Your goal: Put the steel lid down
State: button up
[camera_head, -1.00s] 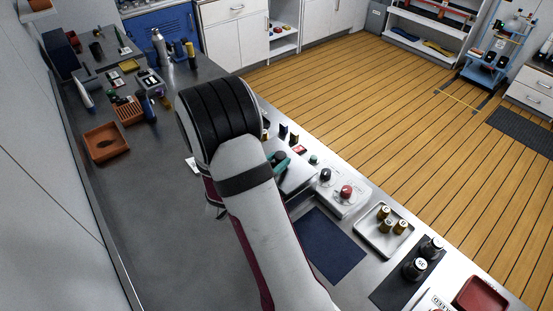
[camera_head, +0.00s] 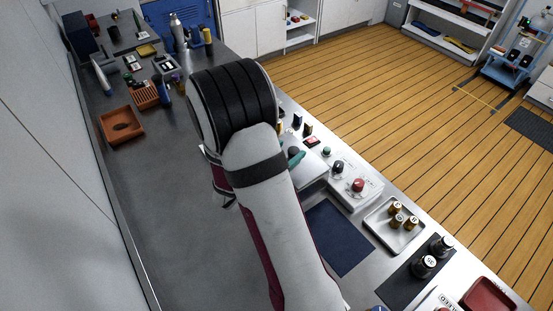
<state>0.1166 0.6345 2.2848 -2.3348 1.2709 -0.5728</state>
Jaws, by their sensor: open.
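My arm (camera_head: 262,190) crosses the middle of the head view, and its thick black-banded joint (camera_head: 235,97) hides the bench behind it. My gripper is hidden behind the arm, so I cannot see its jaws. I cannot pick out the steel lid for certain. A pale metal-looking box (camera_head: 312,168) shows just right of my arm. A teal part (camera_head: 297,159) and a dark round knob (camera_head: 293,152) are at its top, partly covered by the arm.
Right of the arm are a white panel (camera_head: 370,192) with dark and red knobs, a navy mat (camera_head: 340,243), a tray (camera_head: 375,222) of brass caps, and a black mat (camera_head: 397,292) with dark jars. An orange tray (camera_head: 108,133) stands left. The bench (camera_head: 165,200) left of the arm is bare.

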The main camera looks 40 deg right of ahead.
jog(key=v, duration=1.1)
jog(key=s+a+r+m+g+y, duration=0.1)
jog(key=s+m+g+y, duration=0.25)
jog(key=s+m, duration=0.5)
jog(key=s+a+r+m+g+y, duration=0.15)
jog(key=s+m+g, duration=0.25)
jog(key=s+m, duration=0.45)
jog(key=s+a+r+m+t+y, duration=0.2)
jog(key=a+m+y, duration=0.7)
jog(key=a, duration=0.5)
jog(key=shift+s+m, duration=0.65)
jog(key=shift+m, duration=0.35)
